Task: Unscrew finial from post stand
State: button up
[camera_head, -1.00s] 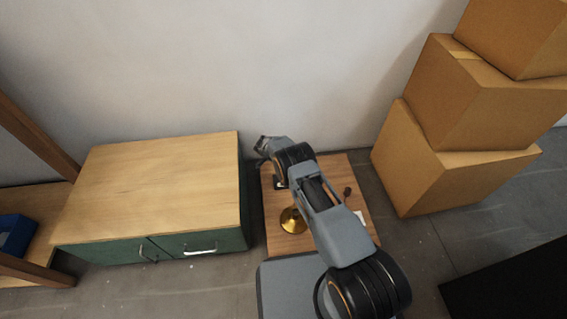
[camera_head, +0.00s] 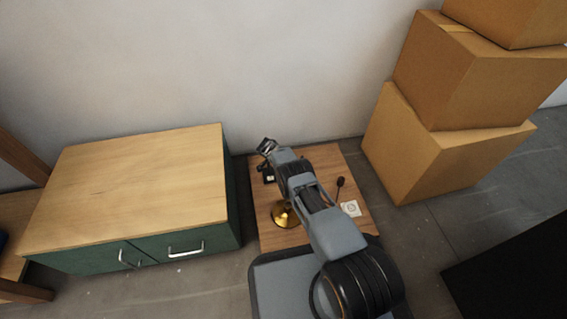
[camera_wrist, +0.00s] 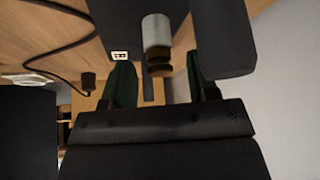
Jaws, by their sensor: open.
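In the wrist view, a short silver post (camera_wrist: 155,32) with a brass-coloured finial (camera_wrist: 160,68) on its end shows in the middle, upside down in the picture. My gripper (camera_wrist: 158,62) is open. I cannot tell the depth between fingers and finial. In the head view, my arm reaches over the small wooden table (camera_head: 320,160), and I cannot make out the finial or the fingertips there.
A brass lamp base (camera_head: 285,215) stands on the table beside my arm. A small black upright item (camera_head: 340,185) and a white card (camera_head: 351,209) lie to the right. A green cabinet (camera_head: 130,190) stands left, cardboard boxes (camera_head: 450,120) right. A cord's plug (camera_wrist: 88,80) shows in the wrist view.

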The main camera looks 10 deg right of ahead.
jog(key=c, duration=0.9)
jog(key=r+n+p, duration=0.1)
jog(key=p, duration=0.2)
jog(key=shift+s+t, duration=0.1)
jog(key=shift+t, duration=0.3)
jog(key=shift+c, duration=0.2)
jog(key=shift+d+n+t+y+p, duration=0.1)
jog(key=shift+n+t+y+p, duration=0.25)
jog(key=shift+n+p, duration=0.5)
jog(key=n+t+y+p, duration=0.1)
jog(key=n+p, duration=0.1)
jog(key=n, duration=0.1)
jog(key=shift+f, duration=0.2)
jog(key=shift+f+n+t+y, duration=0.3)
jog(key=shift+n+y, duration=0.25)
jog(key=shift+n, duration=0.6)
jog(key=o, duration=1)
jog(key=shift+c, duration=0.2)
